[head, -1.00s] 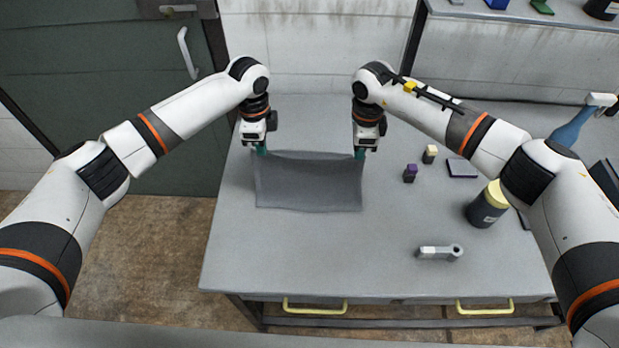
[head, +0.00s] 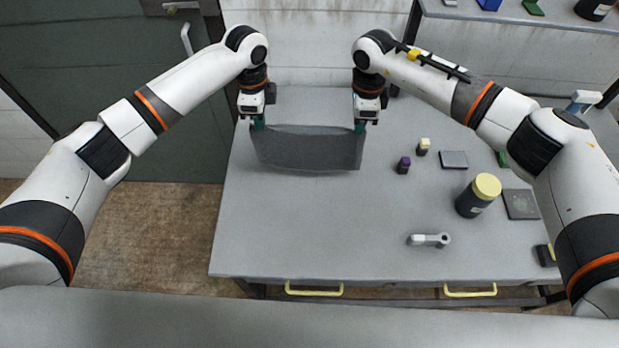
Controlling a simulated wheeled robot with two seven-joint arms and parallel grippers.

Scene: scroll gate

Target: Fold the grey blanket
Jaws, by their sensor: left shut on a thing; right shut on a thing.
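The grey blanket (head: 308,149) hangs between my two grippers above the left part of the grey table. Its top edge sags slightly between the held corners, and its lower part reaches down toward the tabletop. I cannot tell whether the lower edge touches the table. My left gripper (head: 257,123) is shut on the blanket's upper left corner. My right gripper (head: 360,126) is shut on its upper right corner. Both grippers point down, and their fingertips are small and partly hidden by the cloth.
On the table (head: 320,235), a dark jar with a yellow lid (head: 477,196), a grey handle-like part (head: 429,240), a purple block (head: 403,165), a cream-topped block (head: 423,146) and flat plates (head: 454,160) stand to the right. The table's front left is clear.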

